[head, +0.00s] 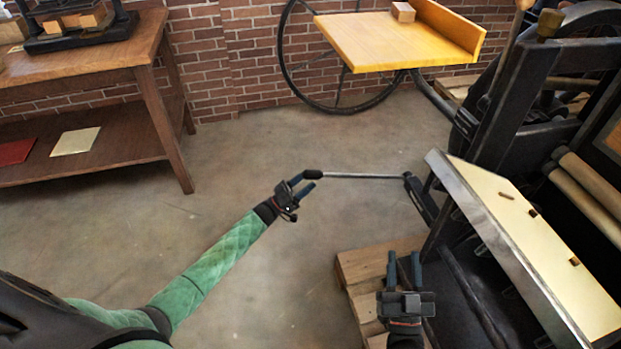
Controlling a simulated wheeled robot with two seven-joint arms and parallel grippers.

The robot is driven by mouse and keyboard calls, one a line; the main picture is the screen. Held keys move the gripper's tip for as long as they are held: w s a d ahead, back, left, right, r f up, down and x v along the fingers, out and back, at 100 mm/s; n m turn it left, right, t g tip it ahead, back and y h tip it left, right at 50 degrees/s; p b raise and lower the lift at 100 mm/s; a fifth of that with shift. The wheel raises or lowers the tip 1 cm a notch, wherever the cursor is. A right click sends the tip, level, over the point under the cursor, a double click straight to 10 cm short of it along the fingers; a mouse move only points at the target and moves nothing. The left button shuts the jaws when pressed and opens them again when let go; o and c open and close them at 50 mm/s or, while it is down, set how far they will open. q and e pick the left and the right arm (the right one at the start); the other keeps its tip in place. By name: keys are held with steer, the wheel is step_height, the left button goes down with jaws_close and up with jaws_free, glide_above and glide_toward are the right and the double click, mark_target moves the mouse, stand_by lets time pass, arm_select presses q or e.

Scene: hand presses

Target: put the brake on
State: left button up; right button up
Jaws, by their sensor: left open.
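A thin metal lever (365,176) with a black grip (313,174) sticks out level to the left from a dark bracket (420,199) on the black press (505,125). It looks like the brake lever, though no label shows. My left gripper (304,183) is open at the lever's black grip. Its fingers overlap the grip's left end in the head view; I cannot tell whether they touch it. My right gripper (403,258) is open and empty, fingers pointing away from me, left of the press's sloping cream board (540,245).
A wooden pallet (362,268) lies on the floor by my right gripper. A yellow wooden board (385,42) stands out above a large wheel (289,75) at the back. A brown table (100,62) stands at the left. The grey floor between is clear.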

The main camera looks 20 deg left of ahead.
arm_select(q)
steer(key=shift+v, duration=2.35)
